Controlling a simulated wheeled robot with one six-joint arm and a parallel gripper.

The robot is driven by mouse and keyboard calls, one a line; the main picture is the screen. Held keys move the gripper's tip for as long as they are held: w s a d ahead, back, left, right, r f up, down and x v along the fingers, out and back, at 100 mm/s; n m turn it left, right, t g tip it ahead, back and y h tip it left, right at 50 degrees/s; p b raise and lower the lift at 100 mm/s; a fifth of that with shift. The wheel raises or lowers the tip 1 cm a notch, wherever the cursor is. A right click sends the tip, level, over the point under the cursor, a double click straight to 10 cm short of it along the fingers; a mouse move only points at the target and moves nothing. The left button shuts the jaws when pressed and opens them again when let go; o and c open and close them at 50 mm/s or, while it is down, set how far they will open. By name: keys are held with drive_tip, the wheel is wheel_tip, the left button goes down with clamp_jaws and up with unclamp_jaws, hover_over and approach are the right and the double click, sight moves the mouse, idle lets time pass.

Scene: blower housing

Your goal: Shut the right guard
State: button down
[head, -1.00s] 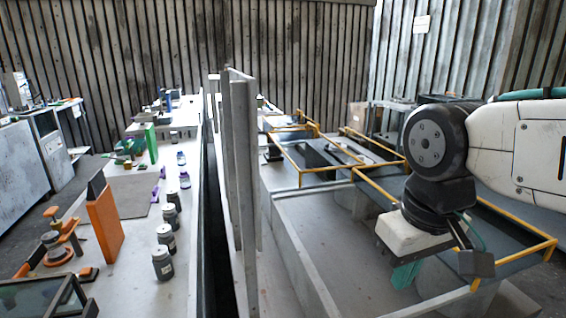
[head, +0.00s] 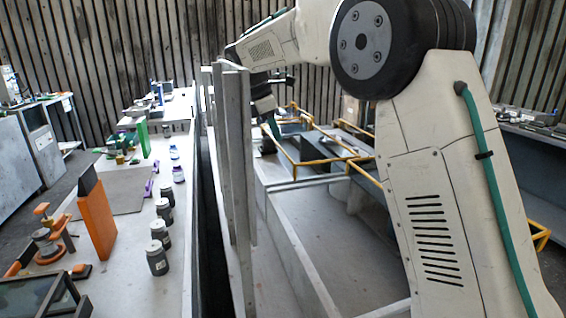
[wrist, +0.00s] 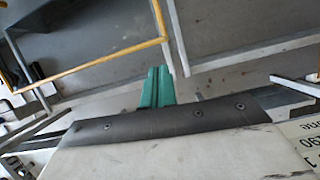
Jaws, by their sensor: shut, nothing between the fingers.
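Tall grey upright panels (head: 238,165) stand nearly edge-on in the middle of the head view, apparently the guards. I cannot tell for certain which one is the right guard. My gripper (head: 273,128) is just right of the panels' upper part, partly behind my arm, pointing down. In the wrist view my gripper's teal fingers (wrist: 156,87) are together and empty. A thin pale bar (wrist: 174,38) runs up close beside the fingertips; I cannot tell if they touch.
A yellow rail (head: 310,162) borders the open bays on the right; it also shows in the wrist view (wrist: 95,62). A long pale table (head: 125,240) with dark jars (head: 160,232) and an orange block (head: 97,220) lies left of the panels. The near grey bay (head: 330,235) is empty.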

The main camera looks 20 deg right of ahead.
wheel_tip(320, 180, down, 10)
drive_tip(key=w+d+n, duration=0.1)
drive_tip(key=w+d, duration=0.1)
drive_tip(key=d, duration=0.1)
drive_tip(key=shift+f, duration=0.2)
drive_tip(key=shift+w, duration=0.1)
